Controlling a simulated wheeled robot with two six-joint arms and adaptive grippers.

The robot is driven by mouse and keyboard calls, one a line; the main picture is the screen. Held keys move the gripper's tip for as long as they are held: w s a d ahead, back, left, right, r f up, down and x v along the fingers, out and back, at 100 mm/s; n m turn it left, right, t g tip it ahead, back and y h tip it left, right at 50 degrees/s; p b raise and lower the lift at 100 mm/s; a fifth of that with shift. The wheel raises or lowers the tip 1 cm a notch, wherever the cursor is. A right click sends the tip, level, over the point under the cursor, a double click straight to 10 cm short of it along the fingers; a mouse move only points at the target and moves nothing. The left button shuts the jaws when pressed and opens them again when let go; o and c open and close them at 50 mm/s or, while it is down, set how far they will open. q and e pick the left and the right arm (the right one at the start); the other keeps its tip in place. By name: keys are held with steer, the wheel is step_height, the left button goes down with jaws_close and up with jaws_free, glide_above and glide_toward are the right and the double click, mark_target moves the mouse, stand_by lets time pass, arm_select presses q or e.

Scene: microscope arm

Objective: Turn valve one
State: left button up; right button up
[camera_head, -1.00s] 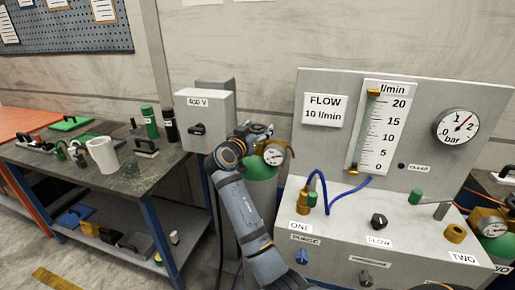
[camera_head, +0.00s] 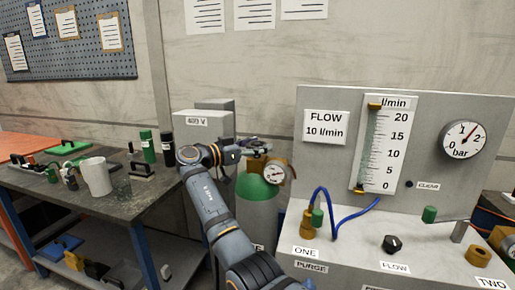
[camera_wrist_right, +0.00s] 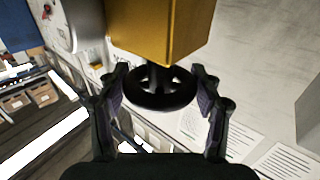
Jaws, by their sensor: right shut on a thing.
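A green gas cylinder (camera_head: 258,200) stands left of the flow panel, with a brass valve body (camera_head: 276,165) and a small round gauge (camera_head: 273,174) at its top. In the right wrist view, a black spoked handwheel (camera_wrist_right: 160,92) sits on a stem against the brass block (camera_wrist_right: 165,30). My right gripper (camera_wrist_right: 160,95) has a finger on each side of the wheel and is shut on it. In the head view, my right gripper (camera_head: 255,148) is at the cylinder's top and hides the wheel. My left gripper is not in view.
The panel base (camera_head: 345,250) carries a connector (camera_head: 310,222) with a blue hose above the ONE label. A grey 400 V box (camera_head: 203,125) stands behind my right arm. A workbench (camera_head: 120,200) with a white mug (camera_head: 97,176) and other items is at left.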

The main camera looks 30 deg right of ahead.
stand_by(0.3)
steer(key=o, duration=1.2)
steer(key=shift+d, duration=0.1)
steer(key=shift+c, duration=0.2)
steer(key=shift+a, duration=0.2)
steer(key=a, duration=1.1)
steer(key=shift+a, duration=0.4)
steer(key=shift+s, duration=0.1)
